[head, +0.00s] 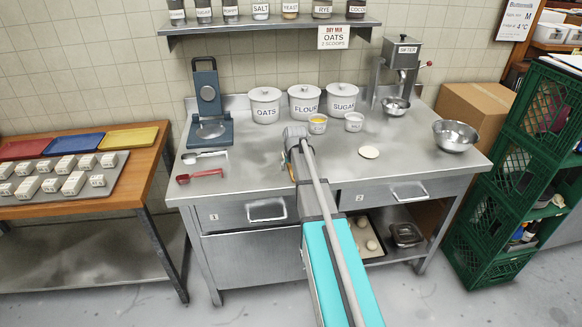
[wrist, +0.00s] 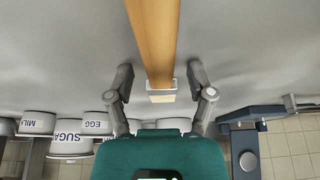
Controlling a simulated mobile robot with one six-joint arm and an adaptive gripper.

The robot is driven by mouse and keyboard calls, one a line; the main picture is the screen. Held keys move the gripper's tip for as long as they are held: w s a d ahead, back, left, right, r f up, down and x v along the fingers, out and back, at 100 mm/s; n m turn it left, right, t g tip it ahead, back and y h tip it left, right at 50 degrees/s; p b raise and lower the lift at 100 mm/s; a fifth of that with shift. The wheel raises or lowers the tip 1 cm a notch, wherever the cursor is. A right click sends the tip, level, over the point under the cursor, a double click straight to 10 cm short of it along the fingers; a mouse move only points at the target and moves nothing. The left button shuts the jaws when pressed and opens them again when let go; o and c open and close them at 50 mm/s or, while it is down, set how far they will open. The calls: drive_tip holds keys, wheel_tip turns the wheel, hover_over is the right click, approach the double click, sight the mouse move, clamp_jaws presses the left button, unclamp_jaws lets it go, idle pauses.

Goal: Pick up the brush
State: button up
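The brush (wrist: 158,45) shows in the wrist view. It has a long wooden handle running out of the top edge, a pale metal band and a short cream end. My gripper (wrist: 160,72) has its two fingers apart, one on each side of the brush near the metal band. Clear gaps show between each finger and the brush, and I see no contact. In the head view my gripper (head: 296,133) is low over the middle of the steel worktable (head: 250,165).
Canisters including flour (head: 304,101) stand behind my gripper, with an egg-wash bowl (head: 317,125) and a small white pot (head: 353,122) close to its right. A dough disc (head: 369,152) and a steel bowl (head: 455,137) are right.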

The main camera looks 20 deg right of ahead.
clamp_jaws()
drive_tip(key=shift+r, duration=0.2)
wheel_tip(320, 180, up, 2)
drive_tip(key=p, duration=0.2)
drive_tip(key=shift+r+p, duration=0.15)
drive_tip(key=shift+p, duration=0.25)
drive_tip(key=s+d+r+p, duration=0.1)
drive_tip(key=s+r+p, duration=0.9)
drive_tip(key=s, duration=0.4)
drive_tip(key=shift+d+r+p, duration=0.3)
drive_tip(key=shift+r+p, duration=0.05)
drive_tip(key=shift+r, duration=0.05)
